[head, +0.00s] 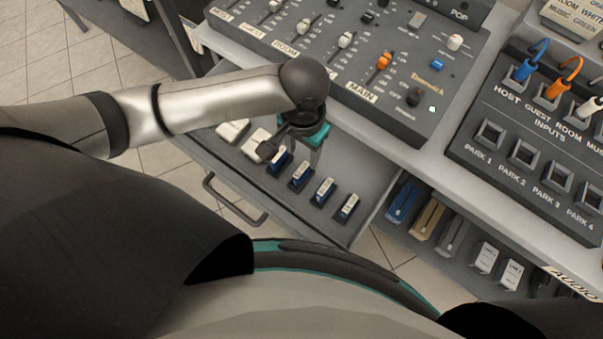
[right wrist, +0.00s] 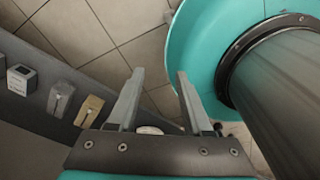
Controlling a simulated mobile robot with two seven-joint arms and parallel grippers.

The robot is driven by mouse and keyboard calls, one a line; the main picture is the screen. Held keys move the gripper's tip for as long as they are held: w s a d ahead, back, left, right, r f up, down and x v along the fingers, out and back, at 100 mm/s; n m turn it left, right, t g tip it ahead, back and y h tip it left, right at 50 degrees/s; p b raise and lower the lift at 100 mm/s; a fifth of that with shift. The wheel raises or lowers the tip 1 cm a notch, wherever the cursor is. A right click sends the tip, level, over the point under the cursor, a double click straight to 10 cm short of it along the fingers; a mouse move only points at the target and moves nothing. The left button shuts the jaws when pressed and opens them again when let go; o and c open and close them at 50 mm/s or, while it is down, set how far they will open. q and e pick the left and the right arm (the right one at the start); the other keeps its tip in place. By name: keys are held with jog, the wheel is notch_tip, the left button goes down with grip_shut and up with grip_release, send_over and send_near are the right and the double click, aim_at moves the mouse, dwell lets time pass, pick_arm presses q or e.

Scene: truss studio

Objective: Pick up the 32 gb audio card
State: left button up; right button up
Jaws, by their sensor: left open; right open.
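Several small cards with blue and white faces stand in black holders in an open drawer (head: 232,178) in the head view. One card (head: 301,172) is close to my left gripper, with others (head: 324,190) (head: 347,207) in a row toward the lower right. Their labels are too small to read, so I cannot tell which is the 32 gb audio card. My left gripper (head: 292,155) is open over the upper-left end of the row, partly hiding the nearest card (head: 279,159). My right gripper (right wrist: 160,73) is open and empty above the floor in the right wrist view.
A mixing console (head: 400,70) and a patch panel (head: 530,130) with cables sit on the desk above the drawer. A lower shelf (head: 425,246) holds blue, tan and grey items. The drawer has a dark handle (head: 232,207). Tiled floor (right wrist: 90,40) lies below my right gripper.

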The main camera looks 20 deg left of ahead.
aim_at(301, 170)
pick_arm(q)
jog(key=shift+s+f+b, duration=0.1)
jog(key=shift+f+b, duration=0.5)
jog(key=shift+f, duration=1.4)
jog(key=f, duration=0.1)
jog(key=f+b, duration=0.2)
jog(key=shift+s+a+f, duration=0.1)
jog(key=shift+s+f, duration=0.15)
jog(key=shift+f, duration=0.45)
jog(key=shift+c, duration=1.6)
grip_shut()
pick_arm(e)
jog(key=w+f, duration=0.1)
jog(key=f, duration=0.1)
jog(key=w+d+f, duration=0.1)
jog(key=shift+d+f, duration=0.2)
jog(key=shift+f, duration=0.15)
